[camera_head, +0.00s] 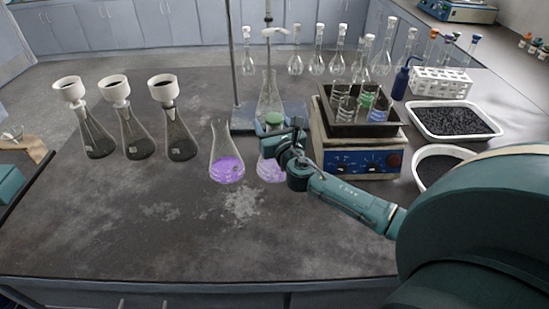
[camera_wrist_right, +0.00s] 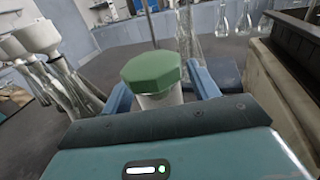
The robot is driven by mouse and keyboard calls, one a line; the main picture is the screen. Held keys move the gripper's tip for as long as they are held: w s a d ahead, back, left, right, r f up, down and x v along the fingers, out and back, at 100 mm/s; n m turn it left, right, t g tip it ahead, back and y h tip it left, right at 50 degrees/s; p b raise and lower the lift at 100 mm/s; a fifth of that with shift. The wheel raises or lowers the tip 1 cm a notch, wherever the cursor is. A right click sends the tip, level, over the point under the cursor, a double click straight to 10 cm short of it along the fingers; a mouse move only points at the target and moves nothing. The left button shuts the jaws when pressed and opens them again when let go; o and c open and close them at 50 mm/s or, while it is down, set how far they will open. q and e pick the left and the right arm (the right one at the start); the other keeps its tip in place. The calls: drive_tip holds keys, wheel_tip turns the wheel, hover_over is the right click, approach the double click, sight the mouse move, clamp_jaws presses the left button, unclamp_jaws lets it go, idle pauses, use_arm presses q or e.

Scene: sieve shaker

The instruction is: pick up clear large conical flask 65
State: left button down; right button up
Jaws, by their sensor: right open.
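A clear conical flask with a green cap (camera_head: 274,119) and pale purple liquid (camera_head: 268,170) stands on the bench, partly hidden by my right gripper (camera_head: 278,140). In the right wrist view, the green hexagonal cap (camera_wrist_right: 152,68) sits between the two blue fingers of my right gripper (camera_wrist_right: 160,90). The fingers are apart, one on each side of the capped neck; I cannot tell whether either touches it. No label shows the number 65, so I cannot tell which flask bears it. Another clear conical flask (camera_head: 268,98) stands upright at the retort stand. My left gripper is not in view.
An open flask of purple liquid (camera_head: 226,168) stands just left. Several dark flasks with white funnels (camera_head: 133,132) stand farther left. The retort stand (camera_head: 235,65) rises behind. The front bench is clear.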

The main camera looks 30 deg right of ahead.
clamp_jaws()
idle(0.5)
